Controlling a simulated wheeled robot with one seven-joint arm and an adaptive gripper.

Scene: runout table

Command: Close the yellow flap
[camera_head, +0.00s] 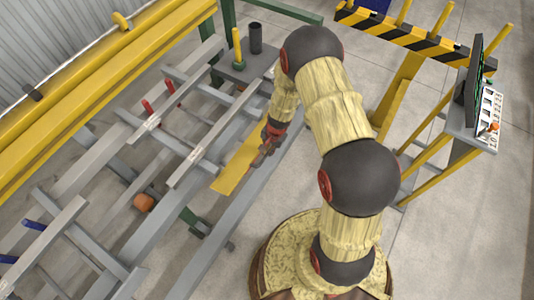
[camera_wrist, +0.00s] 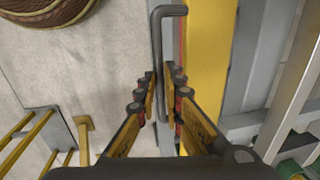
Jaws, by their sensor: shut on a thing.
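The yellow flap (camera_head: 233,172) is a flat yellow plate at the near side of the grey runout table, left of my arm. In the wrist view the flap (camera_wrist: 206,60) is a yellow strip right of the fingers, with a grey bent bar handle (camera_wrist: 157,45) along its left side. My gripper (camera_wrist: 161,82) has its fingers on either side of this handle and is shut on it. In the head view my gripper (camera_head: 264,150) is at the flap's right edge, where it hides part of the flap. The flap's exact tilt is hard to tell.
The grey table frame (camera_head: 95,175) with rails and crossbars fills the left. A black cup (camera_head: 256,38) and a yellow post (camera_head: 237,45) stand at its far end. A striped barrier (camera_head: 405,38) and a stand with a screen (camera_head: 472,90) are on the right. The floor between is clear.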

